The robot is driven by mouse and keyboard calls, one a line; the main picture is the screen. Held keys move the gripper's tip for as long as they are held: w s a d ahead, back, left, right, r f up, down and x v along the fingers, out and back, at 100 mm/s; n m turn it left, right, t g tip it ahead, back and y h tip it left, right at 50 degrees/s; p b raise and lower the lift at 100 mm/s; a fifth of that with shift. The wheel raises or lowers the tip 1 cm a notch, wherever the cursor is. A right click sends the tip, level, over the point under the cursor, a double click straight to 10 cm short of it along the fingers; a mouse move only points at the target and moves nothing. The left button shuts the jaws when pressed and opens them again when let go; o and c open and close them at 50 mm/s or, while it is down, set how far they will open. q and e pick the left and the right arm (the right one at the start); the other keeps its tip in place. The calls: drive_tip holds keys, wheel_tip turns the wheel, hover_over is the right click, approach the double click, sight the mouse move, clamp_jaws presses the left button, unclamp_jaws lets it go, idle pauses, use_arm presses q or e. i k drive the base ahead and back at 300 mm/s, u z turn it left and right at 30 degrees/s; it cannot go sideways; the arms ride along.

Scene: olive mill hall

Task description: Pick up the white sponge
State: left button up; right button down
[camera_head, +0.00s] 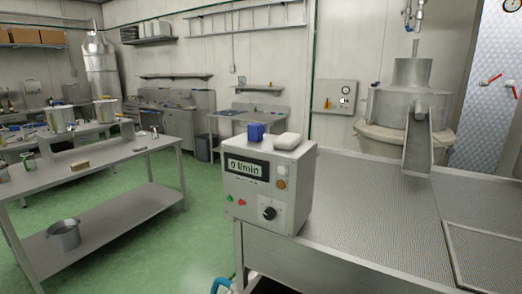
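The white sponge (287,141) lies on top of a grey control box (296,177) with a display and knobs. A small blue block (255,131) sits just left of it on the same box top, with a narrow gap between them. Neither of my grippers shows in the head view. Nothing covers the sponge.
The box stands at the left end of a metal worktop (370,213) with a perforated surface. A steel hopper machine (402,95) with a chute stands behind. A steel table (110,152) is at left, with a bucket (64,235) on its lower shelf. Green floor (187,243) lies open between.

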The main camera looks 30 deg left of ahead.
sight(287, 141)
drive_tip(key=u, duration=0.55)
drive_tip(key=k, duration=0.6)
drive_tip(key=u, duration=0.7)
drive_tip(key=i, duration=0.45)
drive_tip(key=z, duration=0.8)
drive_tip(key=i, duration=0.95)
drive_tip(key=z, duration=1)
